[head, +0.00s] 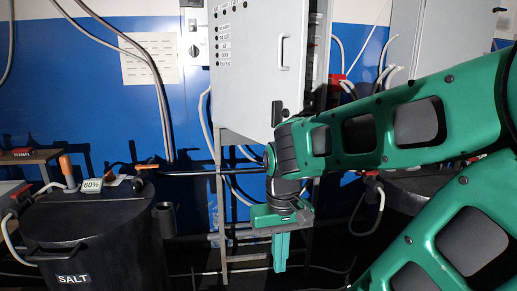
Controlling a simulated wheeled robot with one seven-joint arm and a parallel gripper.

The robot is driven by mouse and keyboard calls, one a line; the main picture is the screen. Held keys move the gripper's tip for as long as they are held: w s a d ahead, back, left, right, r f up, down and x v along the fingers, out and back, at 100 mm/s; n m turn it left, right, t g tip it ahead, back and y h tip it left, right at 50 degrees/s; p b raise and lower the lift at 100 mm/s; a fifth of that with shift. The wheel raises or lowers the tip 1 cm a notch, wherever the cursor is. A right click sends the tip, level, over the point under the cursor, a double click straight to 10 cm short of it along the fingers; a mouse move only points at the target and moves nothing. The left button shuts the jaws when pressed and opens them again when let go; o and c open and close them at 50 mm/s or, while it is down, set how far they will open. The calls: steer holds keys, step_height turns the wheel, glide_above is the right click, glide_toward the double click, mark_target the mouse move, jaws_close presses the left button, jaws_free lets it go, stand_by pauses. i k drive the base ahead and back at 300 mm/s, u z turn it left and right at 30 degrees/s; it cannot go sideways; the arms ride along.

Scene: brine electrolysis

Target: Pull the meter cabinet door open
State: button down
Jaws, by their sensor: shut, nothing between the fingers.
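The light grey meter cabinet door (247,75) is at top centre in the head view, with a pale vertical handle (284,52) near its right edge. A dark gap with parts inside shows along the door's right edge, so the door looks partly open; how far is hard to tell. A black latch sits low on the door, next to my arm. My gripper (281,252) is below and in front of the cabinet, pointing down. Its green fingers are shut and empty, well below the handle and apart from it.
A black barrel labelled SALT (90,245) stands at left, with a 60% tag on top. A metal frame (222,200) is under the cabinet. Cables hang on the blue wall, with red connectors at right. Another grey cabinet (407,35) is at upper right, partly behind my arm.

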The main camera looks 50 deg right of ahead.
mark_target(257, 48)
steer(key=u, duration=0.2)
steer(key=k, duration=1.15)
steer(key=z, duration=1.45)
steer(key=i, duration=1)
steer(key=u, duration=0.1)
